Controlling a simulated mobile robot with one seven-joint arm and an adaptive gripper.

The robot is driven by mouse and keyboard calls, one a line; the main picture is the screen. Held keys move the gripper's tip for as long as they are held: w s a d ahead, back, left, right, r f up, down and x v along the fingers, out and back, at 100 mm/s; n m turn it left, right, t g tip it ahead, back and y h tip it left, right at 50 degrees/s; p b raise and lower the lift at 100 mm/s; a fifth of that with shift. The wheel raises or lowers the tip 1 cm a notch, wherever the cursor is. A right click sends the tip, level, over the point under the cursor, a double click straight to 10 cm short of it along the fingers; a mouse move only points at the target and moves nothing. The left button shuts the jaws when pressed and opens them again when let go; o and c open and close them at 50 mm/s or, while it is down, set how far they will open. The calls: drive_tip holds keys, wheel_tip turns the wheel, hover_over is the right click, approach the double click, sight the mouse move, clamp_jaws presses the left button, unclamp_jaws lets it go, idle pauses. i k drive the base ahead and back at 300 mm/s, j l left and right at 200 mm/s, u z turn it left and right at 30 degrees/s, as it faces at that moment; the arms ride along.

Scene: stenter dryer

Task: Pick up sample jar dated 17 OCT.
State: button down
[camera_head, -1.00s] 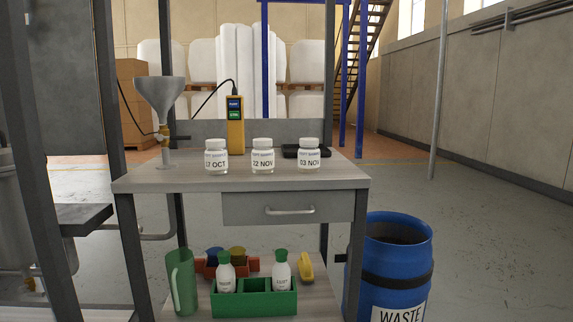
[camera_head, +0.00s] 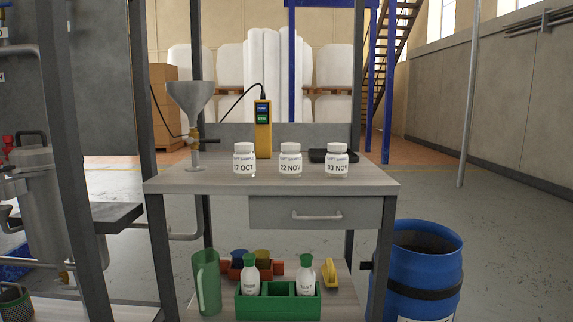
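Three white-capped jars stand upright in a row on the grey workbench top (camera_head: 215,182). The left jar (camera_head: 244,161) has a label reading 17 OCT, its first digit partly unclear. The middle jar (camera_head: 290,161) reads 22 NOV. The right jar (camera_head: 337,161) reads 03 NOV. The jars stand apart from each other, and nothing stands in front of them. My gripper is not in view.
Behind the jars stand a yellow meter (camera_head: 263,129) and a black flat item (camera_head: 322,155). A funnel (camera_head: 193,106) stands at left. A drawer (camera_head: 315,212) and a shelf with a green crate (camera_head: 278,306) are below. A blue waste drum (camera_head: 425,262) stands at right.

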sight(245, 159)
drive_tip(key=i+j+z, duration=0.25)
drive_tip(key=i+j, duration=0.15)
drive_tip(key=i+j+z, duration=0.3)
drive_tip(key=i+j, duration=0.2)
